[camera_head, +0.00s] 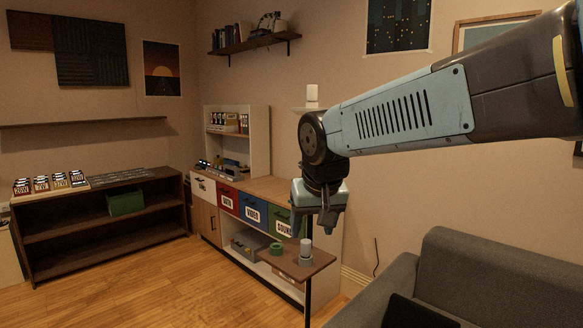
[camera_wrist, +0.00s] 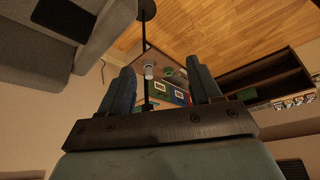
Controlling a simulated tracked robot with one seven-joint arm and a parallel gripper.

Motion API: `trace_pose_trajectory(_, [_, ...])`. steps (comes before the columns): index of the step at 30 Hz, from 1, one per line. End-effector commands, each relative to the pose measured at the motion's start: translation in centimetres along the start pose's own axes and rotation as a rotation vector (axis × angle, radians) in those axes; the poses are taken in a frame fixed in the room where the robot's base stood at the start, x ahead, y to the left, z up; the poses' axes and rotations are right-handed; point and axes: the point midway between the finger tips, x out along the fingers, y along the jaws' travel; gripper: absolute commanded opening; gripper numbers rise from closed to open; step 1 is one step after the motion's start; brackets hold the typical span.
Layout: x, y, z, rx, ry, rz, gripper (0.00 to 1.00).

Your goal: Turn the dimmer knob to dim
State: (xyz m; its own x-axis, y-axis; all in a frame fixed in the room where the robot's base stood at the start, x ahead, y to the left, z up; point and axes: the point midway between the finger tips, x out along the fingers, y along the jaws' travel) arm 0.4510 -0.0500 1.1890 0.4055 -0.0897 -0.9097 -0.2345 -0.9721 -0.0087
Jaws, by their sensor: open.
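A small pale grey cylindrical object (camera_head: 305,252) stands on a narrow wooden side table (camera_head: 318,262); it may be the dimmer knob, but it is too small to be sure. It also shows in the wrist view (camera_wrist: 149,71), between my fingers and beyond them. My gripper (camera_head: 319,222) points down above the side table, apart from the object. Its two fingers are spread in the wrist view (camera_wrist: 160,68), with nothing held between them. Another small white cylinder (camera_head: 312,94) stands on a little wall shelf behind my arm.
A green ring-shaped object (camera_head: 276,248) is beside the grey one. Behind stands a cabinet with red, blue and green labelled drawers (camera_head: 253,210). A grey sofa (camera_head: 480,262) is at the right. A dark shelf unit (camera_head: 100,222) stands left. The wooden floor (camera_head: 150,285) between is clear.

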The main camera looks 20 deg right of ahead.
Motion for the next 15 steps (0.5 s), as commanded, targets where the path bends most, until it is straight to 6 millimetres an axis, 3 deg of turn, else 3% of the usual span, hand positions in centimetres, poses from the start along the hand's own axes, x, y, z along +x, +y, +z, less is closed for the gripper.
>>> trace_pose_trajectory(3, [1.5,1.1,-3.5,0.099,-0.023,0.064,0.63])
trace_pose_trajectory(15, [7.6,5.2,-14.6,0.422,0.01,0.337,0.63])
